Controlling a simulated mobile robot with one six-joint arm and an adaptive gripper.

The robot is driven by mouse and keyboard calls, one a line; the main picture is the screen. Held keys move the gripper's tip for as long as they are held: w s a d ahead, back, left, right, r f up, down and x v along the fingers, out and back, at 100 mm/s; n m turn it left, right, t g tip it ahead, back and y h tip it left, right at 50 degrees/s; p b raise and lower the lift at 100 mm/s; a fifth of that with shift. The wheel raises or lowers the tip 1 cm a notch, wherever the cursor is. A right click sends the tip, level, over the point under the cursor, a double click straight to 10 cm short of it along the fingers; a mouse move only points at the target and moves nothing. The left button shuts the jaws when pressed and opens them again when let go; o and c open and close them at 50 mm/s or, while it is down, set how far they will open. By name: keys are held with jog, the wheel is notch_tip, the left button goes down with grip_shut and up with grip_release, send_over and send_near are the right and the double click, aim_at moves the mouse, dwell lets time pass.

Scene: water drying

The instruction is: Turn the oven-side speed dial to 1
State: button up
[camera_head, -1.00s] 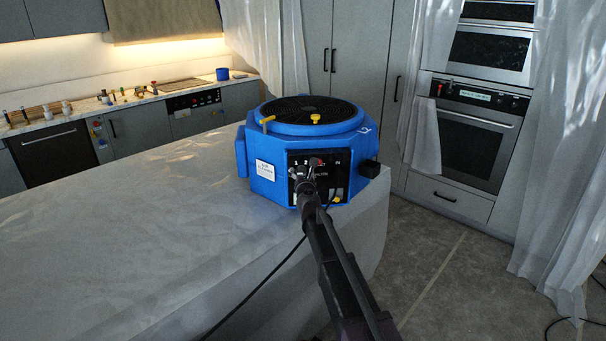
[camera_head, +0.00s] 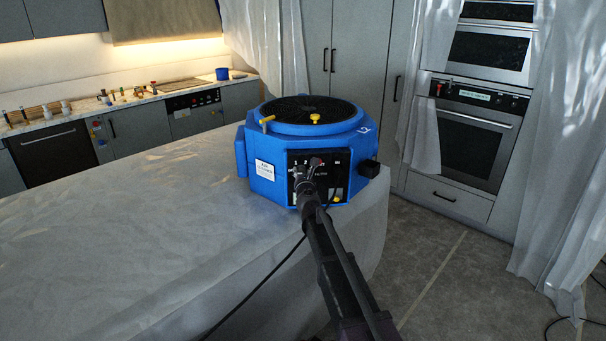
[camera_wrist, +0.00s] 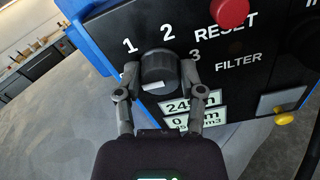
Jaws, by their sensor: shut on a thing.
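The blue air mover (camera_head: 264,182) stands on the sheet-covered island, with a black control panel on its front side. In the wrist view the round black speed dial (camera_wrist: 158,66) sits on that panel (camera_wrist: 262,84), with the white numbers 1, 2 and 3 around its upper side. A small pale mark shows low on the dial; I cannot tell for sure which position it is at. My gripper (camera_wrist: 163,76) has one finger on each side of the dial and is shut on it. In the head view my gripper (camera_head: 304,184) hides most of the dial.
A red RESET button (camera_wrist: 233,11) is just right of the dial, and small lit readouts (camera_wrist: 192,105) are below it. A yellow-tipped part (camera_wrist: 284,118) is at lower right. The wall oven (camera_head: 470,140) stands behind to the right.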

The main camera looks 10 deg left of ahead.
jog(key=m, duration=0.5)
jog(key=shift+w+m, duration=0.1)
jog(key=shift+m, duration=0.2)
jog(key=m, duration=0.5)
jog(key=shift+f+m, duration=0.1)
jog(key=shift+m, duration=0.3)
jog(key=o, duration=1.2)
jog(key=shift+c, duration=0.2)
jog(key=shift+d, duration=0.1)
jog(key=v, duration=1.2)
